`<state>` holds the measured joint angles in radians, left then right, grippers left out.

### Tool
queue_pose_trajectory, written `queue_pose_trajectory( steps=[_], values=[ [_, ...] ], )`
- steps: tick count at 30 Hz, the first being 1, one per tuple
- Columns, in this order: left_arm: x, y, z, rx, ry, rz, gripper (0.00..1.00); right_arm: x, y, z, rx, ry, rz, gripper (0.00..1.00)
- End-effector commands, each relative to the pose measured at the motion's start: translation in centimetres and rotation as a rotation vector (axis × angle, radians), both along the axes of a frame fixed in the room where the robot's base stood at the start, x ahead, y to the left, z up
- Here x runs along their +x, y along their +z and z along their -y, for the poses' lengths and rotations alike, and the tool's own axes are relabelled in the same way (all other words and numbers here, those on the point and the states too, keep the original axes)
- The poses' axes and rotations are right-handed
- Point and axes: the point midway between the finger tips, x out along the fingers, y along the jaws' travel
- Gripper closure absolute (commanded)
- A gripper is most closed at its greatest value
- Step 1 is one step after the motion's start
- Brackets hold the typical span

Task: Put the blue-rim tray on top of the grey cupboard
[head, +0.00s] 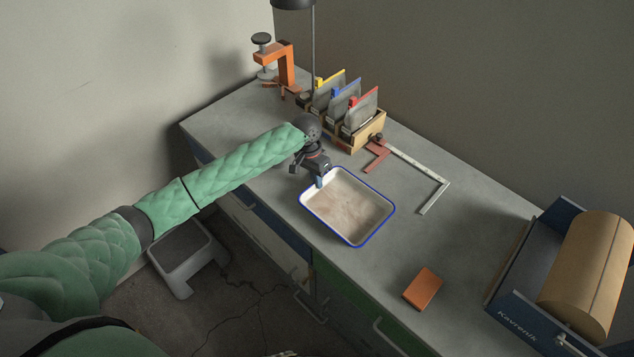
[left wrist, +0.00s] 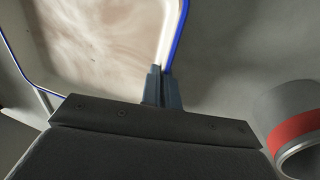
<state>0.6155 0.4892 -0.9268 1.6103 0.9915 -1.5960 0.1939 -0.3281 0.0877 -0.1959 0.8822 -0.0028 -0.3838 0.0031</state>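The blue-rim tray (head: 352,240), a shallow white rectangular tray with brownish stains inside, is at the front edge of the bench. My left gripper (head: 320,181) is at its far left rim, pointing down. In the left wrist view, the gripper's two fingers (left wrist: 161,86) are close together with the blue-edged wall of the tray (left wrist: 177,45) running between them, so it looks shut on the rim. I cannot tell whether the tray rests on the bench or is slightly raised. I cannot make out a separate grey cupboard. My right gripper is out of view.
On the bench (head: 300,240) are a wooden rack (head: 372,136) with several folders, an orange clamp (head: 274,56), a steel square (head: 425,172), an orange-brown block (head: 423,288) and a paper-roll holder (head: 517,325). A grey stool (head: 180,262) stands on the floor.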

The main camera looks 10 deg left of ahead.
Motion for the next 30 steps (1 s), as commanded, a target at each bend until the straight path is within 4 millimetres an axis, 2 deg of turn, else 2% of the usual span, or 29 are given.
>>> queue_pose_trajectory(
  steps=[11,12,15,25,28,30],
  values=[
    [0.0,-0.1,0.0,-0.001,0.0,0.001,1.0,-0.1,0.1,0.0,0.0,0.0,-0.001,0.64],
    [0.0,-0.2,0.0,-0.001,0.0,0.001,0.92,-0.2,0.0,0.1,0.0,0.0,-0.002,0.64],
    [0.0,-0.2,0.0,0.0,0.0,0.0,0.76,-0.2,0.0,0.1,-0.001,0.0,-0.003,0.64],
    [0.0,0.1,0.0,0.0,0.0,0.001,0.76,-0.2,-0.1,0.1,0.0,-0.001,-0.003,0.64],
    [0.1,0.7,-0.1,0.0,0.0,0.0,0.76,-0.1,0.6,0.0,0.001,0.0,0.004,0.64],
    [0.1,1.2,-0.2,0.0,0.0,0.0,0.76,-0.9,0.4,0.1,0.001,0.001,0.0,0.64]
  ],
)
